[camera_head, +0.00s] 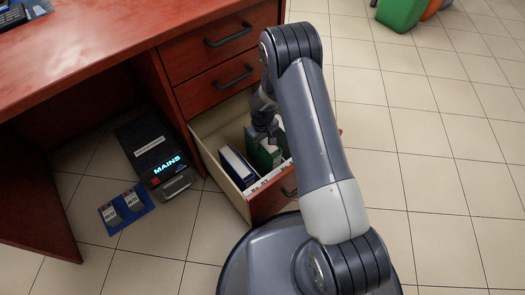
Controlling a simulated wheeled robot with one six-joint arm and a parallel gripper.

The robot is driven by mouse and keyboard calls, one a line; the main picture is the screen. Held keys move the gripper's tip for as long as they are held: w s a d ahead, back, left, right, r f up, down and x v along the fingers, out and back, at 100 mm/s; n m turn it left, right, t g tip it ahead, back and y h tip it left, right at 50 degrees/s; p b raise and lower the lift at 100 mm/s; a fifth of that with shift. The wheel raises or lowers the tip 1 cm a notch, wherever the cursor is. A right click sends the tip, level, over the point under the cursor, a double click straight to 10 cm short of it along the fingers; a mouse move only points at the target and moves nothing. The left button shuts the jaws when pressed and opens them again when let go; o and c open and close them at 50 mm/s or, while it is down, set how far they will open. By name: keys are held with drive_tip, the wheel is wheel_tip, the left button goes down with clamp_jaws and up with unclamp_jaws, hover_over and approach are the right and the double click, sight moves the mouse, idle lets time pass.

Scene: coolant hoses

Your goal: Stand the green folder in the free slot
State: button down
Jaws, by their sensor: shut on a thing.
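The green folder (262,155) is in the open bottom drawer (210,150) of the red-brown desk, towards its right part. My gripper (264,137) is above it with its jaws shut on the folder's upper part. The folder looks roughly upright, but I cannot tell whether it touches the drawer floor. A blue and white folder (237,166) stands to its left in the same drawer, with a gap between them. My arm hides the drawer's right part, so the free slot cannot be made out for certain.
White labels (268,179) run along the drawer's front edge. Two closed drawers (230,38) are above. A black box (158,152) marked MAINS and a blue pedal plate (126,209) are on the floor at the left. Tiled floor is clear at the right, with bins (401,14) far back.

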drive_tip(key=shift+f+b, duration=0.55)
drive_tip(key=shift+f, duration=1.3)
drive_tip(key=shift+f, duration=0.2)
drive_tip(key=c, duration=0.8)
unclamp_jaws()
wheel_tip(320, 180, up, 12)
drive_tip(key=p, duration=0.4)
drive_tip(key=shift+r, duration=0.2)
